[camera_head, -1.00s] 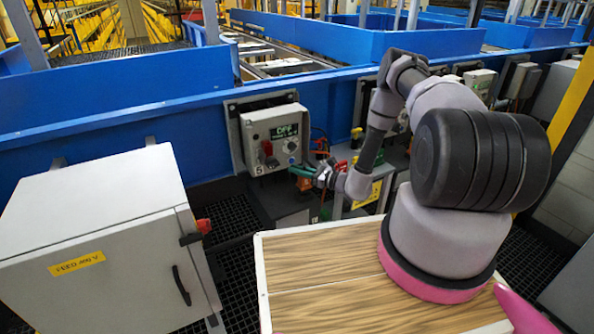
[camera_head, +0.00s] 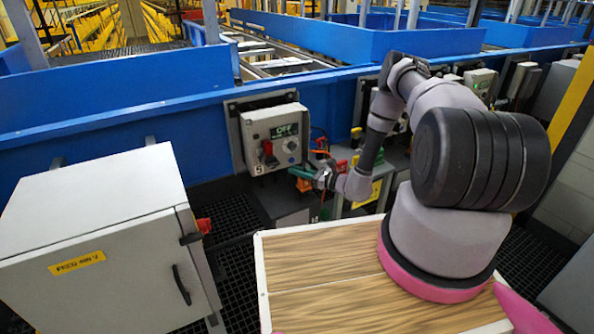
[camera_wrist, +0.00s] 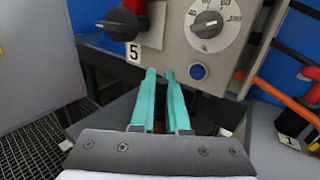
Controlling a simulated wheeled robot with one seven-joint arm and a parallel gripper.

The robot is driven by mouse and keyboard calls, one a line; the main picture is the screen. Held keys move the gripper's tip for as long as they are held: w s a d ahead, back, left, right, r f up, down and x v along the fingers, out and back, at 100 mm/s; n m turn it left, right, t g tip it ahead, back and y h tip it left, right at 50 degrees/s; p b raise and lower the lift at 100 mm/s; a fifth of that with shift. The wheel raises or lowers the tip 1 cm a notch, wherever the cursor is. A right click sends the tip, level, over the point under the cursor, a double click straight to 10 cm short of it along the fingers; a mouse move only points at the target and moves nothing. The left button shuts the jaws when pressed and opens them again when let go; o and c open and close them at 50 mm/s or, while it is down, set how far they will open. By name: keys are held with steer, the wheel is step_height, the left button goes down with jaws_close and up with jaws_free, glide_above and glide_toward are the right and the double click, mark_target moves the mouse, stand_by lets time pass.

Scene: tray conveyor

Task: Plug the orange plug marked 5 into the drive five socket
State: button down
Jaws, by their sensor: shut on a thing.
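The grey drive box (camera_head: 272,135) marked 5 hangs on the blue conveyor side, with a display reading OFF. It also shows in the wrist view (camera_wrist: 178,50), with its 5 label, black-and-red switch, dial and blue button. My gripper (camera_head: 296,172) is in front of and below this box, its teal fingers pointing at its lower edge. In the wrist view the fingertips (camera_wrist: 160,73) are close together just under the box. An orange piece (camera_head: 303,185), apparently the plug, shows at the fingers in the head view. Its 5 mark and the socket opening cannot be made out.
A grey cabinet (camera_head: 105,235) with a yellow label stands at the left. A wood-topped surface (camera_head: 325,275) lies in front. Other control boxes line the conveyor.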

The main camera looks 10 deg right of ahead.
steer(key=shift+f, duration=1.2)
steer(key=c, duration=0.8)
jaws_free()
steer(key=shift+c, duration=0.2)
steer(key=v, duration=1.1)
steer(key=shift+a, duration=0.1)
